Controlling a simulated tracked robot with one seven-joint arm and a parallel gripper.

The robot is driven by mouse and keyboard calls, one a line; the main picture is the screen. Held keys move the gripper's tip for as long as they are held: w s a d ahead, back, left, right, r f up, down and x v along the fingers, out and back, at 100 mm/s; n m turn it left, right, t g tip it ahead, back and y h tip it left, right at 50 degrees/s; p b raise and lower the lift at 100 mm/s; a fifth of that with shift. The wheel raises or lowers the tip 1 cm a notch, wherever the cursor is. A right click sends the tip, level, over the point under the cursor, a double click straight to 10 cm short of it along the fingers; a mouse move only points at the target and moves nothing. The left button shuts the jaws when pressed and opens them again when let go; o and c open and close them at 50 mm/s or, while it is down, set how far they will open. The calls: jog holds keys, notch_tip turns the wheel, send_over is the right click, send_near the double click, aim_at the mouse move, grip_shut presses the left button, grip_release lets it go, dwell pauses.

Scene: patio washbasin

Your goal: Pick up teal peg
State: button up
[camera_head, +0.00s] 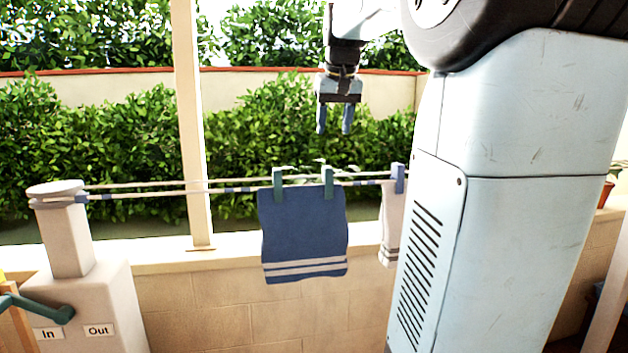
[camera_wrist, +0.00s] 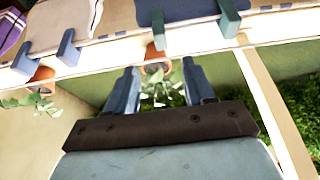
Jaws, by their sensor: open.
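Two teal pegs clip a blue towel (camera_head: 304,232) to the line. The left teal peg (camera_head: 278,185) and the right teal peg (camera_head: 327,182) stand upright on the towel's top edge. In the wrist view the teal pegs show at the top middle (camera_wrist: 158,30) and top right (camera_wrist: 229,18), beyond my fingertips. My gripper (camera_head: 335,130) is open and empty, pointing down above the towel and apart from the pegs. Its two fingers also show in the wrist view (camera_wrist: 163,72).
A blue peg (camera_head: 398,178) holds a white towel (camera_head: 388,225), partly hidden behind my body. The clothesline (camera_head: 150,192) runs to a pale post (camera_head: 66,235) at left. A cream upright (camera_head: 190,120) and hedge stand behind. Potted plants (camera_wrist: 42,78) sit beyond the line.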

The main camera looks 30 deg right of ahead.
aim_at(328, 167)
jog(key=x, duration=1.3)
jog(key=shift+w+d+f, duration=0.1)
jog(key=shift+w+f, duration=0.1)
jog(key=shift+w, duration=0.05)
grip_shut()
jog(key=shift+r, duration=0.15)
notch_tip(328, 167, up, 10)
jog(key=shift+f, duration=0.1)
dwell(0.5)
